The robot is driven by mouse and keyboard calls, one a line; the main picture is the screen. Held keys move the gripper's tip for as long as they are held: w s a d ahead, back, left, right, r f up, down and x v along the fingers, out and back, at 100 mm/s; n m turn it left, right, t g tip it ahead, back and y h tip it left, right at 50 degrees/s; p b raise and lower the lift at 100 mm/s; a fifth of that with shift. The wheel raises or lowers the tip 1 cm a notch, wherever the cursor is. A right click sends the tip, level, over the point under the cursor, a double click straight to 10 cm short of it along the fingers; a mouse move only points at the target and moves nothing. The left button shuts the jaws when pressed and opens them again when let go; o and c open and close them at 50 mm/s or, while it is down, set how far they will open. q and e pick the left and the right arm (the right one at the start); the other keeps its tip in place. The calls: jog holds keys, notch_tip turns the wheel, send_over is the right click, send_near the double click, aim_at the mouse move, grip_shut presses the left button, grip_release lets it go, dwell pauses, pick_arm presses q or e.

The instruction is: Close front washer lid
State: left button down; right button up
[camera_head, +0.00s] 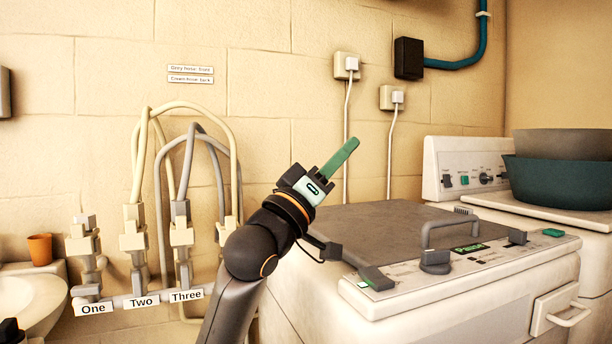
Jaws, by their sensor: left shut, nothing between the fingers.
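The front washer (420,312) is a white machine at the lower right. Its grey-brown lid (385,232) lies flat over the top, looking shut, with a grey handle (452,226) near its right front corner. My left gripper (350,146) is raised left of the lid's middle and points up and right toward the wall. Its green fingers are together, with nothing seen between them. It looks apart from the lid, and its arm hides part of the washer's left edge.
A second machine with a control panel (467,175) stands behind at right, carrying a teal tub (560,182). Hoses and taps labelled One, Two and Three (186,296) are on the left wall. A basin (30,300) and an orange cup (40,249) are far left.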

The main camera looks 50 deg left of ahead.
pick_arm(q)
jog(key=s+a+f+b, duration=0.1)
jog(key=s+a+f, duration=0.1)
jog(key=s+f, duration=0.3)
jog(key=shift+s+f+b, duration=0.25)
jog(key=shift+f+b, duration=0.05)
jog(key=shift+b, duration=0.05)
pick_arm(e)
jog(key=f, duration=0.2)
jog(key=shift+w+a+f+m, duration=0.25)
jog(key=shift+w+f+m, duration=0.05)
jog(key=shift+w+f, duration=0.05)
